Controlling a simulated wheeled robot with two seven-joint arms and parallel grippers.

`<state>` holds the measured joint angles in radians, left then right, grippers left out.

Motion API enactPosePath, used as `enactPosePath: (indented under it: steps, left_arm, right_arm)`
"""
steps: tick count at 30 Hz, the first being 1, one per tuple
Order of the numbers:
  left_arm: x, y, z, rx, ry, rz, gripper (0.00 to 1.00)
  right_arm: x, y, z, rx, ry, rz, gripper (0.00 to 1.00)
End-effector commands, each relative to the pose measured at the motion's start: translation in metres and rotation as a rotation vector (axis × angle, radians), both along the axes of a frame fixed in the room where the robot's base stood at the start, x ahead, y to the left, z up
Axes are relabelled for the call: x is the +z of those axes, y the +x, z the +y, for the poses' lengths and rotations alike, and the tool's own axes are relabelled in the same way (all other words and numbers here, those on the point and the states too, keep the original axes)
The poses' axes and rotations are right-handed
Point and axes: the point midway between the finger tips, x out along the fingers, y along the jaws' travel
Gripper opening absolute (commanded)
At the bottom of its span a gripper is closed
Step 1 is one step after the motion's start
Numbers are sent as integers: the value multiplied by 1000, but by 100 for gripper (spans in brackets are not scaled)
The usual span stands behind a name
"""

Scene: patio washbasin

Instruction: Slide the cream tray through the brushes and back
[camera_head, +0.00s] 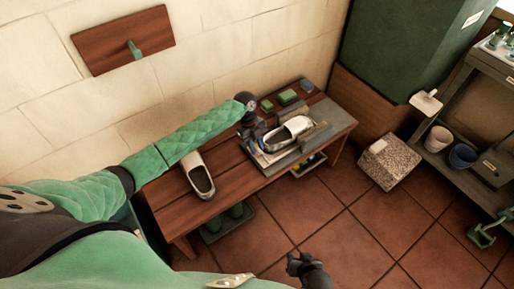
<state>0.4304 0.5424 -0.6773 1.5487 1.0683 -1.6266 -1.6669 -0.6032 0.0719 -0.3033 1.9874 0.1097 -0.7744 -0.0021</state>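The cream tray (262,158) lies on a grey board on the wooden bench, with a cream shoe (288,131) on it. Dark grey brush blocks (316,136) stand close beside the shoe at its right end; the far-side one is partly hidden. My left gripper (252,128) is at the tray's left far side, close to the shoe's back end. Its fingers are too small and dark to show whether they touch or hold the tray. My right gripper (294,262) is low over the floor in front of the bench, away from the tray; its opening is unclear.
A second cream shoe (198,176) stands on the bench's left part. Green and blue blocks (288,97) lie at the bench's back. A speckled box (389,162) stands on the floor to the right, near a shelf with pots (438,139).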

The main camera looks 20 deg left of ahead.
Motion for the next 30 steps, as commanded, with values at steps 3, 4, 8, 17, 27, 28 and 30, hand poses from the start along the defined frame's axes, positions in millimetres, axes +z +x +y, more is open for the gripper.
enactPosePath:
  steps: [3,4,8,17,27,28,30]
  left_arm:
    - [-8,-2,-3,0,-1,-1,25]
    - [-9,-2,-3,0,-1,-1,25]
    - [-10,-2,-4,0,-1,-1,25]
    - [-10,-2,-3,0,-1,-1,0]
    - [-10,8,-12,1,-2,-2,0]
    - [-10,11,-14,1,-2,-2,0]
    - [-10,20,-21,1,-3,-3,0]
  right_arm:
    - [2,0,0,1,1,1,36]
    - [3,0,0,1,0,2,36]
    - [3,0,1,2,1,3,36]
    - [3,0,1,2,1,3,36]
    - [-2,0,0,-1,2,-6,36]
    - [-4,0,0,-2,2,-7,36]
    - [-11,-1,0,-3,2,-8,36]
